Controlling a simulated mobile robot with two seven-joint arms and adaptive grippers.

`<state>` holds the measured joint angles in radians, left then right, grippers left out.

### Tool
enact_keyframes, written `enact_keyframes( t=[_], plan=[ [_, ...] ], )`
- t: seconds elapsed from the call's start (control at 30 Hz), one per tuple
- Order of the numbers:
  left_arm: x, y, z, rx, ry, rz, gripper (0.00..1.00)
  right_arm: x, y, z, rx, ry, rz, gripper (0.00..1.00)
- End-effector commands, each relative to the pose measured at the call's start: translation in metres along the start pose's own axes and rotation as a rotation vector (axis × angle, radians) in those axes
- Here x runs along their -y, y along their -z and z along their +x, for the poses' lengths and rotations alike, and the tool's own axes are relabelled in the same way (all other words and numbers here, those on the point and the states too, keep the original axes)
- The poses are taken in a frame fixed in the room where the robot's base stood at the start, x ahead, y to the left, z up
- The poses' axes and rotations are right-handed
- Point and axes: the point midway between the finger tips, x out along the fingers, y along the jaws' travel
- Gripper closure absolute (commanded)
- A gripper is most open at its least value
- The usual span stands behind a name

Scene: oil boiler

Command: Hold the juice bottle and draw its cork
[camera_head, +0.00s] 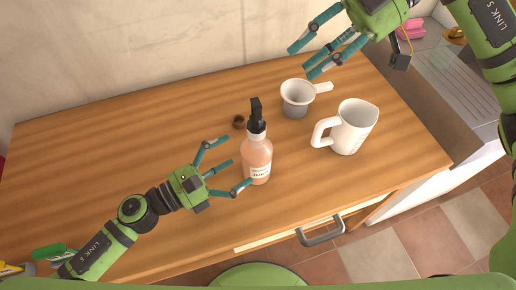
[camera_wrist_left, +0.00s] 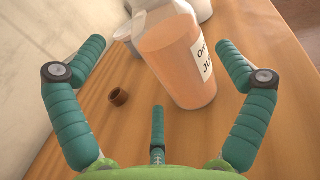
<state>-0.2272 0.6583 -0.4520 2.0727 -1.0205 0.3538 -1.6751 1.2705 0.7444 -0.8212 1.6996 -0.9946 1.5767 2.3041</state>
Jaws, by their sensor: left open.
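The juice bottle (camera_head: 257,158) stands upright on the wooden counter, orange-pink with a white label and a black piece on its neck (camera_head: 256,112). In the left wrist view its body (camera_wrist_left: 178,62) shows ahead, between the spread fingers. My left gripper (camera_head: 237,162) is open just left of the bottle, with no clear grip on it. A small brown ring-like piece (camera_head: 239,121), perhaps a cork, lies on the counter behind the bottle; it also shows in the left wrist view (camera_wrist_left: 118,96). My right gripper (camera_head: 303,60) is open and empty above the back of the counter.
A small pot with a handle (camera_head: 297,98) and a white mug-like jug (camera_head: 350,128) stand right of the bottle. The counter (camera_head: 110,150) is clear to the left. A wall runs along the back. A drawer handle (camera_head: 322,232) juts from the front edge.

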Motion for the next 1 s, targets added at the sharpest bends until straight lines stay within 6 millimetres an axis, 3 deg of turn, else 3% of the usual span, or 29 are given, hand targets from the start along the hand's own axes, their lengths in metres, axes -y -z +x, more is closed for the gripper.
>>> enact_keyframes(
  t=[0.13, 0.3, 0.5, 0.93, 0.97, 1.0],
  plan=[
    [0.0, 0.027, 0.004, 0.003, -0.001, -0.005, 0.0, 0.0, 0.0, 0.0, 0.0, 0.0, 0.0, 0.61],
    [0.0, 0.024, 0.039, 0.003, 0.004, 0.002, 0.0, 0.0, 0.0, 0.0, 0.0, 0.0, 0.0, 0.61],
    [0.0, 0.024, 0.065, 0.001, 0.003, 0.0, 0.0, 0.0, 0.0, 0.0, 0.0, 0.0, 0.0, 0.61],
    [0.001, 0.025, 0.075, 0.0, 0.002, -0.001, 0.0, 0.0, 0.0, 0.0, 0.0, 0.0, 0.0, 0.61],
    [0.001, 0.025, 0.075, 0.0, 0.002, -0.001, 0.04, 0.0, 0.0, 0.0, 0.0, 0.0, 0.0, 0.61],
    [0.001, 0.025, 0.075, 0.0, 0.002, -0.001, 0.2, 0.0, 0.0, 0.0, 0.0, 0.0, 0.0, 0.61]
  ],
)
